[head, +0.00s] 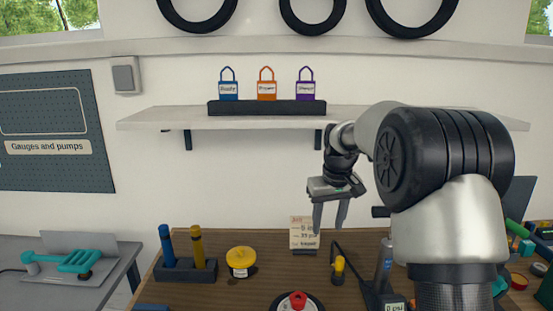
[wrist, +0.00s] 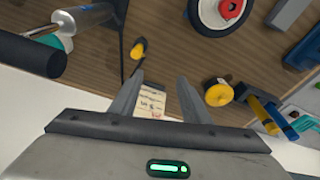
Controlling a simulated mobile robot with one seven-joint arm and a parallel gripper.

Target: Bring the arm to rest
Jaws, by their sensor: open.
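My gripper (head: 330,214) hangs pointing down above the back part of the wooden bench (head: 209,290), in front of the white wall. Its two grey fingers are apart, with nothing between them. In the wrist view my gripper (wrist: 157,85) shows both fingers spread, with the bench and a small printed card (wrist: 151,100) beyond them. In the head view the card (head: 303,232) stands upright in a dark base at the back of the bench, behind and just left of the fingers. My arm is bent and comes in from the right.
The bench holds a dark block with blue and yellow cylinders (head: 187,269), a yellow round tin (head: 240,262), a small yellow-topped item (head: 339,268) and a wheel (head: 297,302). A wall shelf (head: 170,116) with three padlock-shaped tags is above. Tools crowd the right side.

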